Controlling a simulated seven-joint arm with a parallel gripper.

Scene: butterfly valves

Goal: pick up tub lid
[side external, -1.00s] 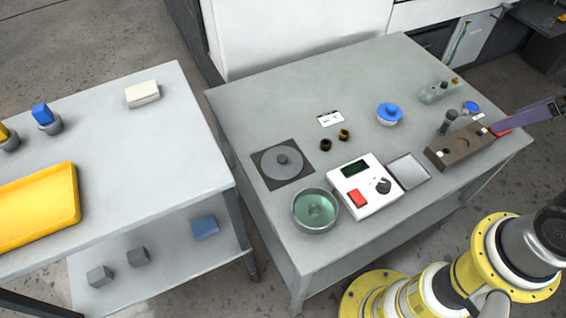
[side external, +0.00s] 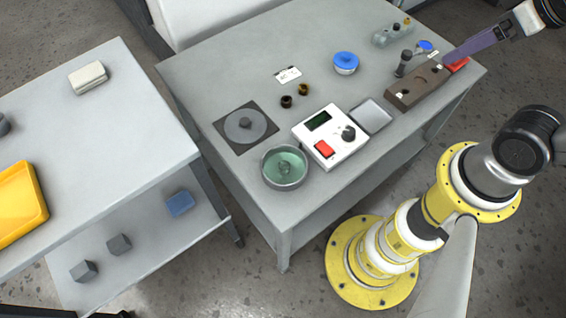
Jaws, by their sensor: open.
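A small tub (side external: 345,69) with a blue lid (side external: 346,58) stands near the middle of the grey table's far half. The lid sits on top of the tub and has a small raised knob.
Near the gripper are a brown block (side external: 418,87), a dark-topped post (side external: 403,64), a blue disc (side external: 424,46) and a red item (side external: 458,65). A white control box (side external: 330,137), green-lined bowl (side external: 284,167) and grey disc (side external: 245,125) stand nearer. Table surface left of the tub is mostly clear.

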